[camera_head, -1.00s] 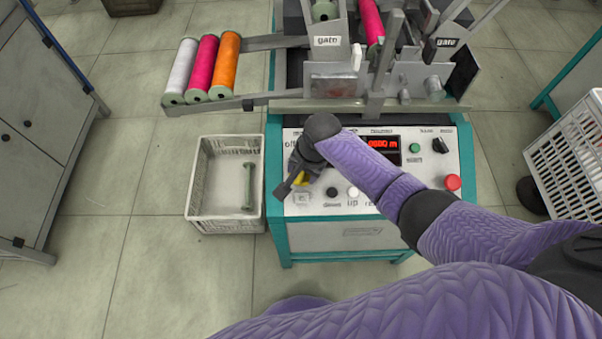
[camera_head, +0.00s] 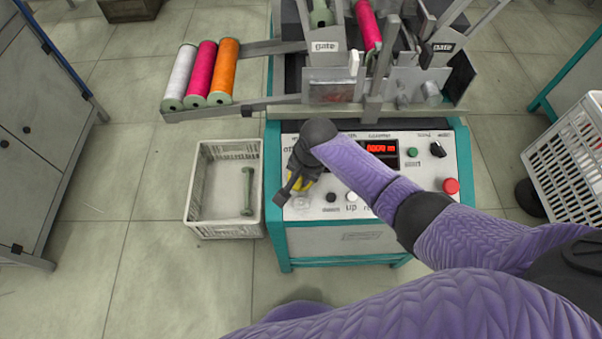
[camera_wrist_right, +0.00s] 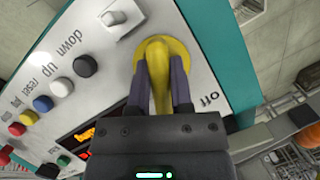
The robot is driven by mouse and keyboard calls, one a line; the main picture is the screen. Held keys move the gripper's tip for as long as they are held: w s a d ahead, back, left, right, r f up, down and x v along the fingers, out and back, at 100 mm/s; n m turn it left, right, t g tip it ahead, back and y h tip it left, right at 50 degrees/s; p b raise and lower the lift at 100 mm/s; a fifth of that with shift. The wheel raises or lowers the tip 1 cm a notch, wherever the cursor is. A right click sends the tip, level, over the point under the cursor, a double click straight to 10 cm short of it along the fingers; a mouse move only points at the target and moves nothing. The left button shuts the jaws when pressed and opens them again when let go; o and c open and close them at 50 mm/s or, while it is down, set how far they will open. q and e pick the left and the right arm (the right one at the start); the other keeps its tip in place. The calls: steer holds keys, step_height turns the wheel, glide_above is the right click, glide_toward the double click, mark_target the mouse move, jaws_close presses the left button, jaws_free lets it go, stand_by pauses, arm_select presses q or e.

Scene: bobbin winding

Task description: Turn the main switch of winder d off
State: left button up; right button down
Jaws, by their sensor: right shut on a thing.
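The main switch is a yellow round plate with a yellow handle. In the head view it (camera_head: 298,184) is at the left end of the winder's control panel (camera_head: 437,180), partly hidden by my right gripper (camera_head: 302,178). In the right wrist view, the two dark fingers of the right gripper (camera_wrist_right: 163,85) are shut on the yellow handle (camera_wrist_right: 158,70), one on each side. The word "off" is printed on the panel beside the yellow plate. No letter naming the winder is readable. My left gripper is out of view.
A grey crate (camera_head: 198,190) holding a green bobbin (camera_head: 247,190) stands on the floor left of the winder. White, pink and orange spools (camera_head: 226,70) lie on a rack above. A red button (camera_head: 451,186) is at the panel's right. A white basket (camera_head: 575,157) stands at far right.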

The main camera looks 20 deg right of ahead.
steer(key=shift+n, duration=0.5)
steer(key=n+g+h+p, duration=0.1)
steer(key=n, duration=0.2)
steer(key=shift+a, duration=0.1)
steer(key=n+h, duration=0.2)
steer(key=n, duration=0.2)
steer(key=shift+p, duration=0.4)
steer(key=shift+f+n+h, duration=0.1)
steer(key=shift+n+h, duration=0.4)
steer(key=shift+n, duration=0.7)
steer(key=shift+s, duration=0.1)
